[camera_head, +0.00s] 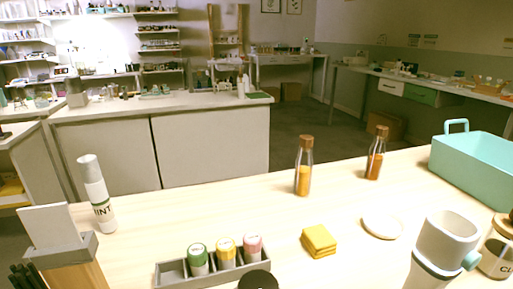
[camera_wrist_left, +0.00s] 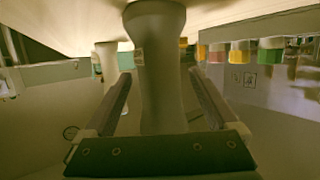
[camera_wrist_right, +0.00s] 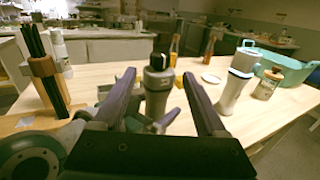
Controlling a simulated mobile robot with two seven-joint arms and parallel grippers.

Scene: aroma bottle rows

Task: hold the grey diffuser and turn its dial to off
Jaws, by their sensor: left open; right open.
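The grey diffuser (camera_wrist_right: 158,92) stands upright with a black dial on top. Its dark round top (camera_head: 258,280) shows at the bottom edge of the head view. In the right wrist view it lies between the open fingers of my right gripper (camera_wrist_right: 160,75); contact cannot be told. In the left wrist view, which is upside down, a pale grey waisted body (camera_wrist_left: 160,70), apparently the same diffuser, stands between the open fingers of my left gripper (camera_wrist_left: 160,82). Its top end is hidden there. The dial setting cannot be read. Neither gripper shows in the head view.
A grey tray (camera_head: 172,273) with colour-capped jars is left of the diffuser. Yellow squares (camera_head: 319,240), a white dish (camera_head: 382,226) and a white vessel with a teal knob (camera_head: 443,245) are to its right. Amber bottles (camera_head: 303,172) and a teal crate (camera_head: 470,172) stand behind.

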